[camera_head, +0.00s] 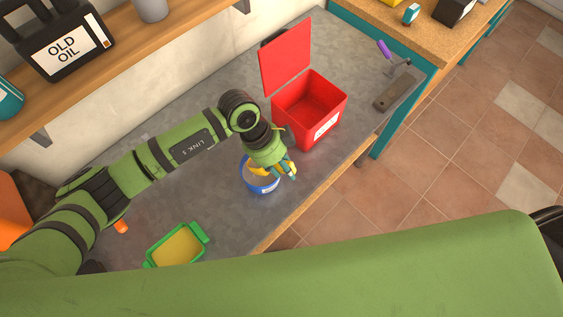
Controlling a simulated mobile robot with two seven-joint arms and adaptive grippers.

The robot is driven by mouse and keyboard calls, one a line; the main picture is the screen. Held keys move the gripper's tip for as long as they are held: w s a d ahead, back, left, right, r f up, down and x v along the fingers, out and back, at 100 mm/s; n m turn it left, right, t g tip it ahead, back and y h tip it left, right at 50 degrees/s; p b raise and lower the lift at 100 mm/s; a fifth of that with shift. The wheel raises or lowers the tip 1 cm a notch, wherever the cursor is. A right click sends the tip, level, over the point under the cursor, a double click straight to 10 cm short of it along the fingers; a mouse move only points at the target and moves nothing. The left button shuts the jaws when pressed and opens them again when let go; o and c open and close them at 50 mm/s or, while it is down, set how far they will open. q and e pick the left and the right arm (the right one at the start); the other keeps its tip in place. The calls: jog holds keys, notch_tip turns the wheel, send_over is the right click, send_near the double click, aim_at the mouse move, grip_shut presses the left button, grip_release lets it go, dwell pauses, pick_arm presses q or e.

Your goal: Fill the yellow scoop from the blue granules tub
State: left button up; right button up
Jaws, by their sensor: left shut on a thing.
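The blue tub (262,188) stands on the grey worktop near its front edge, with a pale inside. My left gripper (289,171) is over the right side of the tub, shut on the yellow scoop (258,169). The scoop's yellow part shows inside the tub's rim, below the gripper. My gripper hides part of the scoop and the far rim. I cannot tell how much is in the scoop. My right gripper is not in view.
An open red box (325,123) stands behind and right of the tub. A green tray (157,255) with yellow contents is at the front left. A purple-handled tool (386,50) and a grey block (390,96) are at the far right.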

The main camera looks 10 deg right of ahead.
aim_at(292, 168)
pick_arm(q)
jog(key=shift+s+d+r+t+y+p, duration=0.2)
jog(key=shift+d+r+t+y+p, duration=0.25)
jog(key=shift+y+p, duration=0.5)
jog(key=shift+p, duration=0.35)
jog(key=shift+s+d+r+t+y+p, duration=0.1)
jog(key=shift+d+t+y+p, duration=0.15)
jog(key=shift+y+p, duration=0.15)
jog(key=shift+s+d+f+t+y, duration=0.15)
jog(key=shift+d+f+t+y, duration=0.2)
jog(key=shift+y, duration=0.5)
jog(key=shift+a, duration=0.15)
jog(key=shift+r, duration=0.2)
jog(key=shift+r, duration=0.8)
